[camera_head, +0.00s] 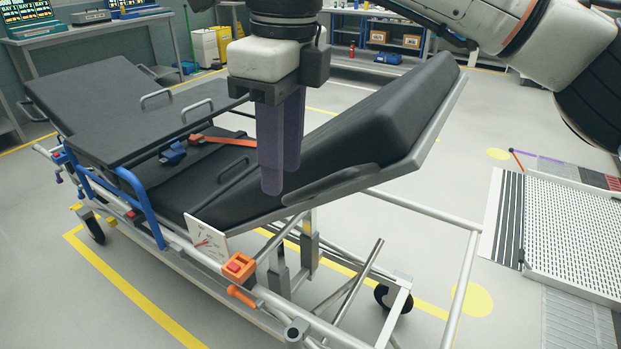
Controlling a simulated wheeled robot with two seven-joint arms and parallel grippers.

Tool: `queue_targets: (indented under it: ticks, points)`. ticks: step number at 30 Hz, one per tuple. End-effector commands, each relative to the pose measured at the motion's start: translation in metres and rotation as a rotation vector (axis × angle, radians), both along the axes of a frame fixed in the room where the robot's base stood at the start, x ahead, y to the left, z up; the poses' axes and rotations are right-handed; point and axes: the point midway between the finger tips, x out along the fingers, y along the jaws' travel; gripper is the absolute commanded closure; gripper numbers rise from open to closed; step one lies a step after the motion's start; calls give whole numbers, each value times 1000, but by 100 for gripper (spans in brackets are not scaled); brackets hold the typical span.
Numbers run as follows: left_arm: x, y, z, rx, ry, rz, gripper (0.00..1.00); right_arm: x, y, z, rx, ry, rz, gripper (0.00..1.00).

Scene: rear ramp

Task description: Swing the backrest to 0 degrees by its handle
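The stretcher's black backrest (400,110) is tilted up, rising toward the upper right from its hinge near the middle of the stretcher. A grey bar-like handle (335,186) runs along its near edge. A white angle gauge plate (207,240) with a red pointer is on the near rail; its reading is too small to tell. My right gripper (281,178) points down in front of the lower backrest, its tips near the left end of the grey bar. Its purple-grey fingers overlap in this view, so the gap and any contact cannot be told. My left gripper is not in view.
An orange latch block (239,267) and orange lever (241,297) sit on the near side of the frame. A blue side rail (145,205) stands to the left. A ramp (570,235) lies at the right. Open floor surrounds the stretcher.

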Motion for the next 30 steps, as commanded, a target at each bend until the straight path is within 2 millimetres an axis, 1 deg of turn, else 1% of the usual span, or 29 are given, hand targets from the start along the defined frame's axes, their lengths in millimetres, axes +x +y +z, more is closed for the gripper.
queue_targets:
  ticks: [1, 3, 5, 7, 11, 18, 21, 25, 30]
  points:
    - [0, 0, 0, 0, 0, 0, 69, 6, -13, 13, -51, -43, -24, 68]
    - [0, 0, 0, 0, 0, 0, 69, 10, -25, 24, -97, -74, -48, 68]
    - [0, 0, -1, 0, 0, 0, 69, 12, -30, 27, -118, -88, -59, 68]
    - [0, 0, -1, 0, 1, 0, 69, 13, -34, 24, -128, -94, -65, 68]
    - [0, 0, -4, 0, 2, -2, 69, 15, -35, 4, -129, -90, -64, 68]
    - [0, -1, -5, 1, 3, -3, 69, 21, -38, -40, -126, -91, -63, 68]
    - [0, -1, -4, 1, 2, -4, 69, 22, -38, -54, -125, -90, -62, 68]
    - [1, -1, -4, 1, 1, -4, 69, 24, -39, -66, -125, -91, -62, 68]
    - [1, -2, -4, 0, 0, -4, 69, 25, -39, -72, -123, -92, -62, 68]
